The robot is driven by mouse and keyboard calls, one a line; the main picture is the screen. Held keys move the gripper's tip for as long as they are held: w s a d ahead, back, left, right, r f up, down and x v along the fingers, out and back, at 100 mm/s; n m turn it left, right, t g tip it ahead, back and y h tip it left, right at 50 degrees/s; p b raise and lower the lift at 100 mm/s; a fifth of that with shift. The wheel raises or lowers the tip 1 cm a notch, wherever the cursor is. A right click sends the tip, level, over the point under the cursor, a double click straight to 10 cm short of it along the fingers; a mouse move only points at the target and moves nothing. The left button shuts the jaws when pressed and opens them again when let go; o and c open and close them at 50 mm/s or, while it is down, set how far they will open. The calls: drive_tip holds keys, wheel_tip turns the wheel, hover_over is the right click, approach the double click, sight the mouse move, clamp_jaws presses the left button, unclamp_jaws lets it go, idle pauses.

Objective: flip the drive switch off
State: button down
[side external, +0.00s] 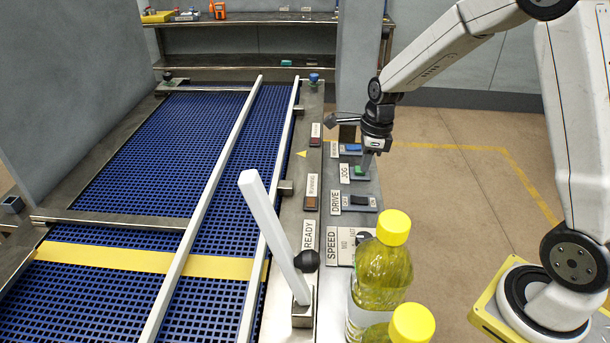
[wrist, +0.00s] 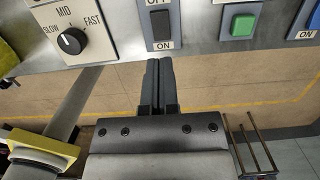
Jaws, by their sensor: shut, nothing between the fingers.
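The drive switch (side external: 359,201) is a black rocker on a grey plate on the control strip, beside its DRIVE label (side external: 336,202). In the wrist view the drive switch (wrist: 160,24) is at the top middle, with OFF marked above it and ON below. Which end is pressed in is unclear. My gripper (side external: 368,166) points down near the green jog button in the side view. In the wrist view my gripper (wrist: 159,62) is shut and empty, its fingertips just below the ON mark in the picture. I see no contact with the switch.
The green jog button (wrist: 243,25) and a blue button (side external: 353,148) lie along the strip from the switch. The speed knob (wrist: 72,41) is on its other side. Bottles with yellow caps (side external: 393,228) stand near the strip. A blue conveyor (side external: 130,210) lies left.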

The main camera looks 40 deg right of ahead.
sight(361, 199)
drive_tip(key=f, duration=0.8)
drive_tip(key=shift+w+a+f, duration=0.4)
drive_tip(key=shift+f, duration=0.2)
drive_tip(key=shift+s+d+r, duration=0.2)
drive_tip(key=shift+s+d, duration=0.3)
idle(0.3)
drive_tip(key=shift+r, duration=0.15)
idle(0.3)
wheel_tip(361, 199, up, 14)
drive_tip(key=s+d, duration=0.1)
drive_tip(key=shift+s, duration=0.15)
idle(0.6)
